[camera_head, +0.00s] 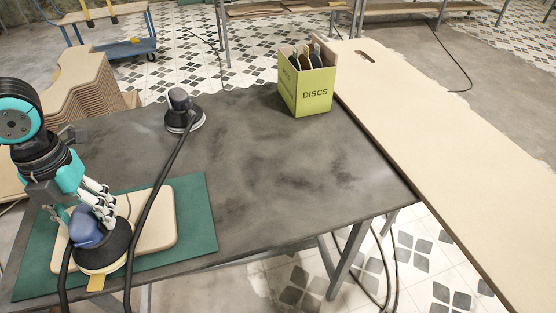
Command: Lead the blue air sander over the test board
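The blue air sander (86,228) stands at the lower left, its dark skirt and pale pad over the left front part of the test board (157,220). The test board is a beige slab with rounded corners, lying on a green mat (196,200). My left gripper (84,212) comes down from above with its fingers on either side of the blue body, and looks closed on it. A small yellow tab (96,283) shows at the sander's front edge. Whether the pad lies fully flat on the board is hard to tell. My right gripper is not in view.
A grey sander (181,109) stands at the back of the dark table (270,165), its black hose running forward beside the blue sander. A yellow-green DISCS box (308,90) stands at the back right. A long pale board (440,150) lies along the right. The table's middle is clear.

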